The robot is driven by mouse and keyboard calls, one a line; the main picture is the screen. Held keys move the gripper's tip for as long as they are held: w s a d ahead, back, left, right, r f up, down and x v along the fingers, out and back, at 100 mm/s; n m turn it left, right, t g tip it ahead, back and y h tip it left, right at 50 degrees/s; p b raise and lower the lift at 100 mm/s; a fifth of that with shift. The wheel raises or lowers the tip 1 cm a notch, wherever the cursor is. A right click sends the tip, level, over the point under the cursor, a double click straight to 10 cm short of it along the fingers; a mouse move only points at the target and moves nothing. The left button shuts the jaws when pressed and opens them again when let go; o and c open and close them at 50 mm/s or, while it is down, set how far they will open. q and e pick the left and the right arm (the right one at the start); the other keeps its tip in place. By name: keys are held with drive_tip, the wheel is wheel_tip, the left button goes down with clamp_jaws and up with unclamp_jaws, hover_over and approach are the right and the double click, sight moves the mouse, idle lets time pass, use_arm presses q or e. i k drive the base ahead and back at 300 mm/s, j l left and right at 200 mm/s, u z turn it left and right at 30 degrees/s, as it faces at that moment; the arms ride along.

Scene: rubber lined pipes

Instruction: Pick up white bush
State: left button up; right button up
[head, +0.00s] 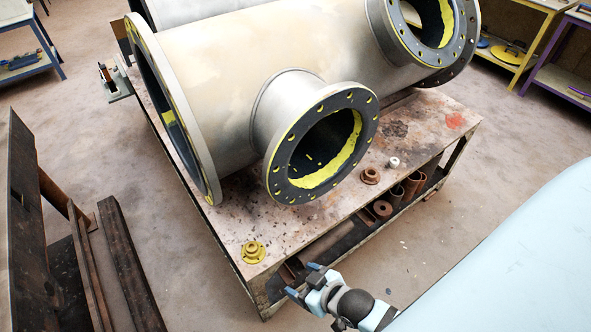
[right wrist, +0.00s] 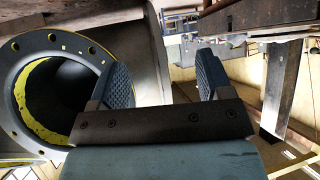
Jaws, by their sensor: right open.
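The white bush (head: 394,162) is a small white ring on the worktable, right of the pipe's side flange and close to a brown flanged bush. My right gripper (head: 304,280) is open and empty, in front of the table's near edge. It is apart from the white bush, which lies farther back and to the right. In the right wrist view the two ridged pads of the right gripper (right wrist: 165,80) stand apart with nothing between them. I cannot make out the white bush in that view. My left gripper is not in view.
A large pipe (head: 215,85) with a side flange (head: 283,178) fills much of the worktable (head: 330,222). A brown bush (head: 371,175) and a yellow bush (head: 254,252) sit on the tabletop. Rusty pipe pieces (head: 413,186) lie on the shelf below. Steel beams (head: 128,262) lie at left.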

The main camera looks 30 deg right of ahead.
sight(394, 161)
drive_tip(key=z, duration=1.85)
